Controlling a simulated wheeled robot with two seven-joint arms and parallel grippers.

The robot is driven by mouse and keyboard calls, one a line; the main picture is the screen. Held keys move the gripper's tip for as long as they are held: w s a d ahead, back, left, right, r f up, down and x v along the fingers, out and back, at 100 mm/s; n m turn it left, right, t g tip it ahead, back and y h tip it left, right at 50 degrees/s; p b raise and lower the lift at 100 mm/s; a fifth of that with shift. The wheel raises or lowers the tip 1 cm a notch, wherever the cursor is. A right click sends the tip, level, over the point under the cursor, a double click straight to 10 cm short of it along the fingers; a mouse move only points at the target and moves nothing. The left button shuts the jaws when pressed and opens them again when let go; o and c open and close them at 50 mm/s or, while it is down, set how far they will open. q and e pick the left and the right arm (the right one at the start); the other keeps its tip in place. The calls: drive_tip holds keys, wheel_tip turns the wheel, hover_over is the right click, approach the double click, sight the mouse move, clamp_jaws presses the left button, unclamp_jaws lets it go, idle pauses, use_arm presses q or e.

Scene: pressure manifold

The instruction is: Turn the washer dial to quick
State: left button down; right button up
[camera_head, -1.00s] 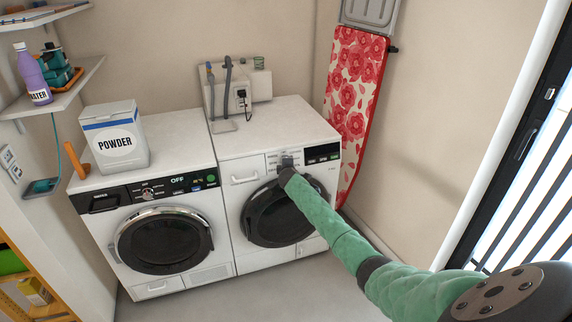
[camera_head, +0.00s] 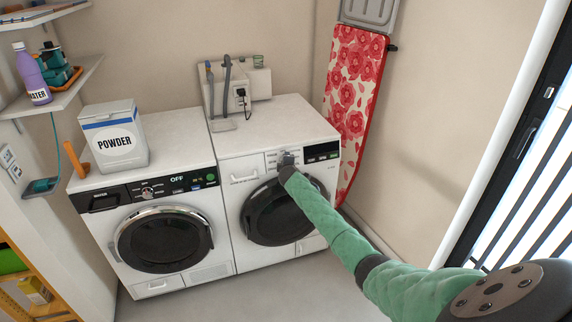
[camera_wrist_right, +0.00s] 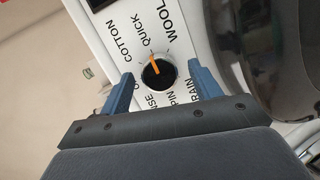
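The washer (camera_head: 236,200) is the white machine on the right. In the right wrist view its dial (camera_wrist_right: 160,78) has a black face, a light rim and an orange pointer. The pointer points at the QUICK label (camera_wrist_right: 149,37), with COTTON and WOOL on either side. The lower labels are partly hidden by my fingers. My right gripper (camera_wrist_right: 161,68) is open, its two blue fingers on either side of the dial with a gap on both sides. In the head view my right gripper (camera_head: 288,160) is at the washer's panel and mostly covers the dial. My left gripper is not in view.
A second white machine (camera_head: 112,232) with a black panel stands to the left, with a powder box (camera_head: 115,141) on top. A red floral ironing board (camera_head: 352,95) leans on the wall right of the washer. The washer's round door (camera_head: 275,215) is below the dial.

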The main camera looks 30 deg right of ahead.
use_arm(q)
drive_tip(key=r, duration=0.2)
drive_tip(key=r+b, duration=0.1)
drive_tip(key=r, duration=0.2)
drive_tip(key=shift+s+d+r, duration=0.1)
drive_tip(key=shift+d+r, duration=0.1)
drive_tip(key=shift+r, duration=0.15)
use_arm(e)
drive_tip(key=v, duration=0.7)
drive_tip(key=shift+s+a, duration=0.2)
drive_tip(key=shift+s, duration=0.05)
drive_tip(key=shift+r, duration=0.1)
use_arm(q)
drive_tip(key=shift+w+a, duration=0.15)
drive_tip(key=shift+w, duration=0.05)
